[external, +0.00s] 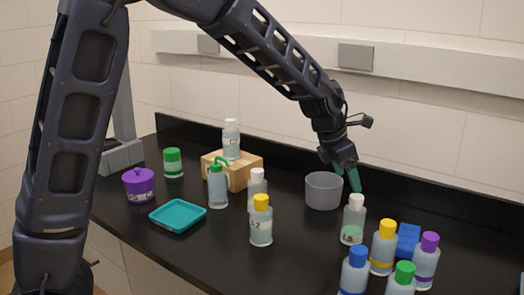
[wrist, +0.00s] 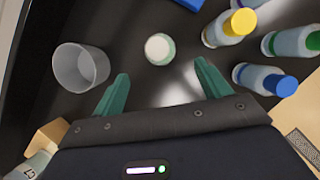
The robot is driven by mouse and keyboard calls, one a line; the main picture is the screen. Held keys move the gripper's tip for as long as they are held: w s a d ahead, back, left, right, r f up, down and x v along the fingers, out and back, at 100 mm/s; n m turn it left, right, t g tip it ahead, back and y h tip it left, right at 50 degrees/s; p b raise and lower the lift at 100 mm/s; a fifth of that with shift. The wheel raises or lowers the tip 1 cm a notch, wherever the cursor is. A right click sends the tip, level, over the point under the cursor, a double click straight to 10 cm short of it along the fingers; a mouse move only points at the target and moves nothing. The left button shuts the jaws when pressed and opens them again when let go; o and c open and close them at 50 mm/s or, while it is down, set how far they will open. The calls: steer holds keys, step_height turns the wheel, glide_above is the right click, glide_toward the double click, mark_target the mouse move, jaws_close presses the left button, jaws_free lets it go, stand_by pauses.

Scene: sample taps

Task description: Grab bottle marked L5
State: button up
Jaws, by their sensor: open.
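A clear bottle with a white cap (external: 352,220) stands upright on the black bench, right of centre. Its small label seems to read L5, but the last character is blurred. It shows from above in the wrist view (wrist: 160,48), just beyond my fingertips and roughly centred between them. My gripper (external: 347,178) is open and empty, its green fingers pointing down, above and behind the bottle. In the wrist view the fingers (wrist: 160,76) are spread wide and do not touch the bottle.
A grey cup (external: 323,191) stands left of the bottle. Yellow- (external: 383,248), blue- (external: 355,272), green- (external: 402,280) and purple-capped (external: 426,261) bottles and a blue block (external: 408,240) crowd its right. Further left are a yellow-capped bottle (external: 261,222), a wooden block (external: 240,178) and a teal tray (external: 178,216).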

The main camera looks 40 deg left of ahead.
mark_target(358, 207)
steer(key=shift+n, duration=0.3)
steer(key=x, duration=1.1)
steer(key=shift+w+d+f, duration=0.15)
steer(key=shift+w+f, duration=0.05)
steer(key=shift+w, duration=0.05)
steer(key=c, duration=1.4)
